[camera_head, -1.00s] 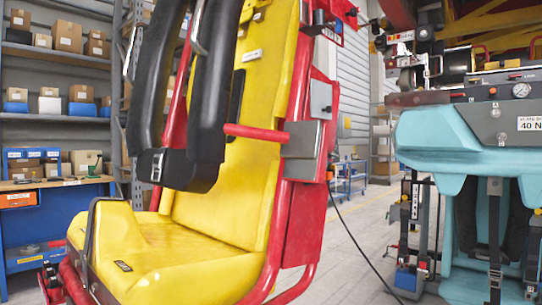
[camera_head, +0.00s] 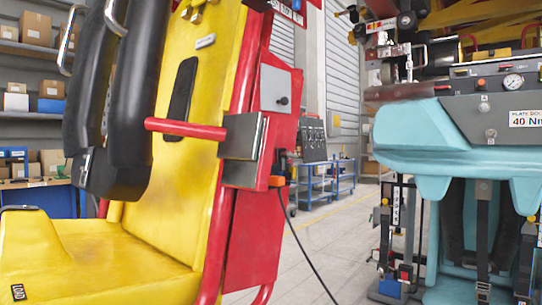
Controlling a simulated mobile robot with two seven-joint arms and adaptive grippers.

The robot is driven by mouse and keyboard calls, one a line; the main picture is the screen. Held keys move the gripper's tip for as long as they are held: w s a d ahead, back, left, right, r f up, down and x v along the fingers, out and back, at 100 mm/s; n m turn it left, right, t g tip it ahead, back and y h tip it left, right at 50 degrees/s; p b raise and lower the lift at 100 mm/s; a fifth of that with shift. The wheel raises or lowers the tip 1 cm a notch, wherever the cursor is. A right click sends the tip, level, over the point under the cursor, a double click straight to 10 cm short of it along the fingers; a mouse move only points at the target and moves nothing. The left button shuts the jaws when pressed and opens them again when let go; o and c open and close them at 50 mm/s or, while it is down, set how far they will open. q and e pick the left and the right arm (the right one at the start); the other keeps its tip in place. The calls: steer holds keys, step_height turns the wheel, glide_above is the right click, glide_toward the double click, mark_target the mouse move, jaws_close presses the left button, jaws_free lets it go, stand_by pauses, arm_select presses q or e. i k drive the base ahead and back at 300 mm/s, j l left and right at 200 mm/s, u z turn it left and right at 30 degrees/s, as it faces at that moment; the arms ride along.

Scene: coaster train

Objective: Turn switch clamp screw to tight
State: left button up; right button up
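I cannot make out a switch clamp screw for certain in the head view. A yellow coaster seat (camera_head: 190,150) with a red frame fills the left half. On its red side panel (camera_head: 252,235) is a light grey plate (camera_head: 275,88) with a small dark knob (camera_head: 283,101). Below it a grey metal box (camera_head: 243,137) stands at the end of a red bar (camera_head: 187,128). An orange connector (camera_head: 277,181) with a black cable sits beside the box. Neither of my grippers is in view.
A turquoise car part (camera_head: 420,135) stands at the right, under a grey panel with a gauge (camera_head: 512,82) and a "40 N" label (camera_head: 524,118). The black cable (camera_head: 305,255) crosses the floor between. Blue carts (camera_head: 315,180) stand behind. Shelves (camera_head: 35,118) are at the left.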

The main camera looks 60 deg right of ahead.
mark_target(287, 155)
steer(key=k+l+u, duration=0.15)
steer(key=l, duration=0.2)
steer(key=l+u, duration=0.2)
steer(key=l, duration=0.2)
steer(key=k+l+u, duration=0.15)
steer(key=l, duration=0.15)
steer(key=k+l, duration=0.15)
steer(key=l, duration=0.2)
steer(key=k+l+u, duration=0.15)
steer(key=l, duration=0.25)
steer(key=k+l, duration=0.2)
steer(key=l, duration=0.15)
